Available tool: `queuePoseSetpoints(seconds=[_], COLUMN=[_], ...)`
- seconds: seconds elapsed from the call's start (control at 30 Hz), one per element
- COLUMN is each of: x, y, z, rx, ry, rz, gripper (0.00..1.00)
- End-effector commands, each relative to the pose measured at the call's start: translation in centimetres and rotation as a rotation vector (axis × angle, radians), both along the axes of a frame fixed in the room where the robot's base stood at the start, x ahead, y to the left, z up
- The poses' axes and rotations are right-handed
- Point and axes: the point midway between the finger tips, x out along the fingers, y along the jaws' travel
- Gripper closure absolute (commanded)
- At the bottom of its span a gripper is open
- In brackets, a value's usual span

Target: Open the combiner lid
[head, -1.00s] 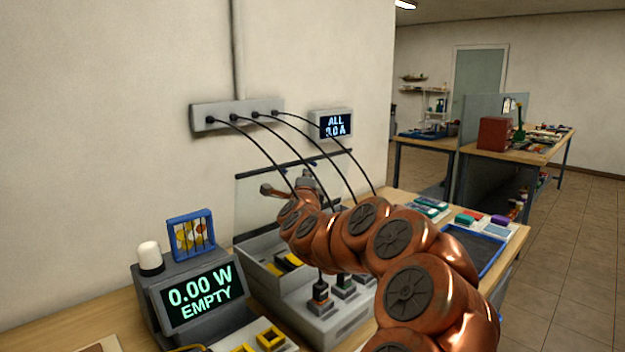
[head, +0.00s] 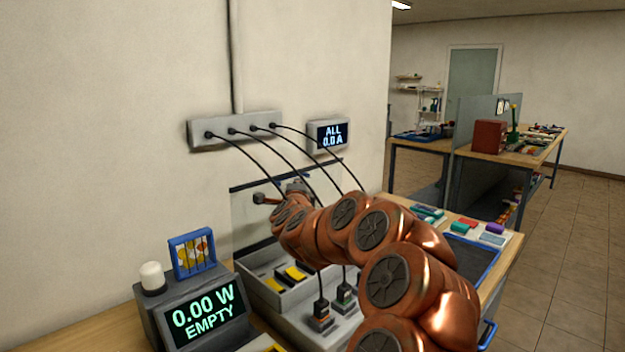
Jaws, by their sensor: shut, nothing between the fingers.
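The combiner is a grey box (head: 262,292) on the bench, with yellow-and-black parts in its left bay. Its clear lid (head: 245,212) stands steeply raised at the back of the box, against the wall side, with a dark bar (head: 248,186) along its top edge. My gripper (head: 297,186) is small and partly hidden by my copper arm. It is shut and empty, close to the lid just below the bar. I cannot tell whether it touches the lid.
Black cables run from a grey wall box (head: 235,130) down past my arm to plugs (head: 320,316) at the combiner. A wall display (head: 328,135) reads "ALL 0.0 A". A bench meter (head: 203,308) reads "0.00 W EMPTY". A blue tray (head: 487,262) lies at right; open floor lies beyond.

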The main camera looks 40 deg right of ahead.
Motion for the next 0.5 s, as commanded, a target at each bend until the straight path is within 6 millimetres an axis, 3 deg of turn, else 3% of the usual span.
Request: queuePoseSetpoints(seconds=[0.5], x=[0.91], y=[0.03], z=[0.02], rx=[0.002], ry=[0.056], rz=[0.002], gripper=[1.0])
